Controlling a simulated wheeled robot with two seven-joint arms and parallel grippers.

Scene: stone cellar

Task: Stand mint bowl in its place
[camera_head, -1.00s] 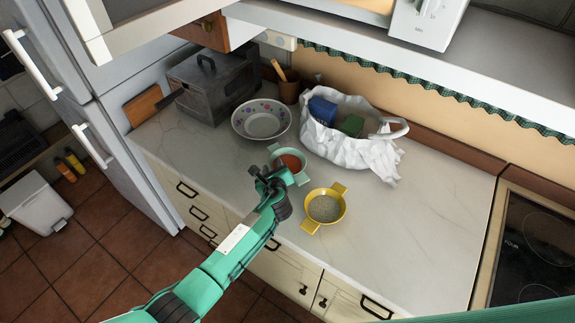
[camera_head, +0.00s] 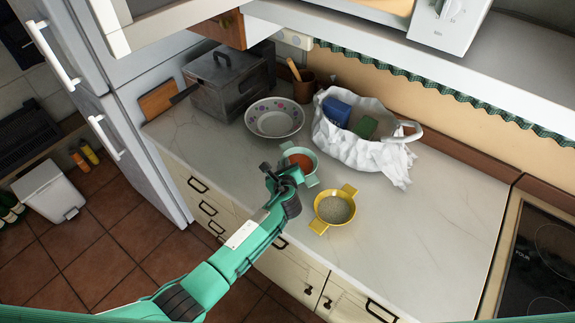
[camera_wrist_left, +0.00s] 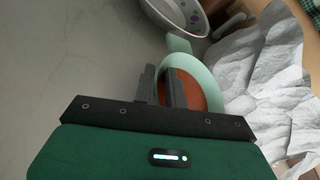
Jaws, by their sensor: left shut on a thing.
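The mint bowl (camera_head: 315,157) holds an orange-red filling and stands upright near the front edge of the counter. Its handle tabs are mint too. My left gripper (camera_head: 274,173) is at the bowl's near left side, shut on its rim. In the left wrist view my left gripper's dark fingers (camera_wrist_left: 161,86) straddle the near edge of the mint bowl (camera_wrist_left: 214,86), and part of that rim is hidden by them. I cannot tell if the bowl touches the counter. My right gripper is out of view.
A yellow bowl (camera_head: 350,207) with grainy filling stands close on the right. A floral bowl (camera_head: 274,123) is behind, and a white bag (camera_head: 372,150) with boxes stands behind right. A grey metal box (camera_head: 222,93) is at the back left. The right counter is clear before the hob (camera_head: 545,255).

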